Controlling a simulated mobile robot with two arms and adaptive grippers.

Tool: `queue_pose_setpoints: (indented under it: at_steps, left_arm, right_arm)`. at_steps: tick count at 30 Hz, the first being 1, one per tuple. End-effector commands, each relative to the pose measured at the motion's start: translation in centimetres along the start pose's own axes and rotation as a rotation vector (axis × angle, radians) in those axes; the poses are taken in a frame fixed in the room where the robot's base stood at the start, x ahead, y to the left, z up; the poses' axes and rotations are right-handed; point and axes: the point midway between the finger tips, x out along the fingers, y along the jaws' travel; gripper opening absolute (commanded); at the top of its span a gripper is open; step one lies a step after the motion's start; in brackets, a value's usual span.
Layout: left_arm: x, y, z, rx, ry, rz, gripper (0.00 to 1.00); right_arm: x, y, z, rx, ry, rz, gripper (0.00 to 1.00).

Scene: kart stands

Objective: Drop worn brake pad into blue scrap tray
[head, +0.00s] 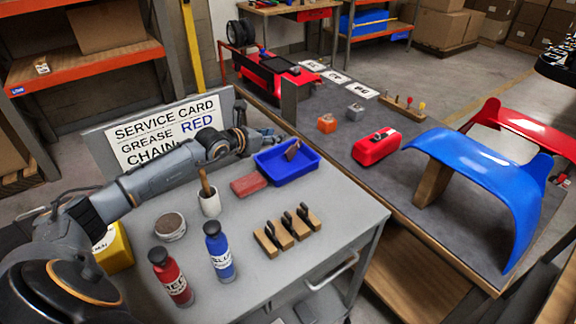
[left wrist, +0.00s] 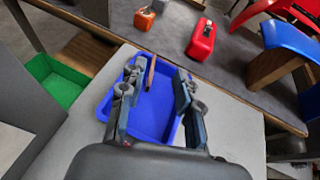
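The blue scrap tray (head: 313,161) stands on the grey cart top; it also shows in the left wrist view (left wrist: 150,125). The worn brake pad (head: 292,150), a thin brown piece, shows tilted at the tray's far part. In the left wrist view the pad (left wrist: 150,73) is seen edge-on between the fingers, with gaps at both sides. I cannot tell whether it touches the tray. My left gripper (head: 277,138) is over the tray's far side with its fingers (left wrist: 155,92) spread apart. My right gripper is not in view.
A reddish block (head: 248,185), a cup with a brush (head: 209,203), a round tin (head: 170,227), red (head: 171,278) and blue (head: 219,252) bottles and several clips on wooden blocks (head: 287,232) stand on the cart. The service card (head: 160,132) stands behind my left arm.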

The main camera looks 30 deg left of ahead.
Motion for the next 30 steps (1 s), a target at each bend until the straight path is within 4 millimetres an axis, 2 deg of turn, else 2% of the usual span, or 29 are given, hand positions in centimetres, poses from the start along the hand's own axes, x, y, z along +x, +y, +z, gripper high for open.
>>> queue_pose_setpoints:
  at_steps: [3, 12, 21, 30]
  left_arm:
    - [-2.2, -0.1, -0.2, 0.006, 0.005, -0.001, 0.34]
    - [-6.1, 0.1, -0.2, 0.001, 0.004, 0.001, 0.34]
    - [-7.8, 0.0, 0.0, 0.002, 0.001, 0.000, 0.34]
    - [-7.9, -0.1, 0.0, 0.001, 0.000, -0.001, 0.34]
  right_arm:
    - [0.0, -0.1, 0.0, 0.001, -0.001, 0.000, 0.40]
    - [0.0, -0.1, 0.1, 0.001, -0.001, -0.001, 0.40]
    - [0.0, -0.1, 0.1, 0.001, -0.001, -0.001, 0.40]
    - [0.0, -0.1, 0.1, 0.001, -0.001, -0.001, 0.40]
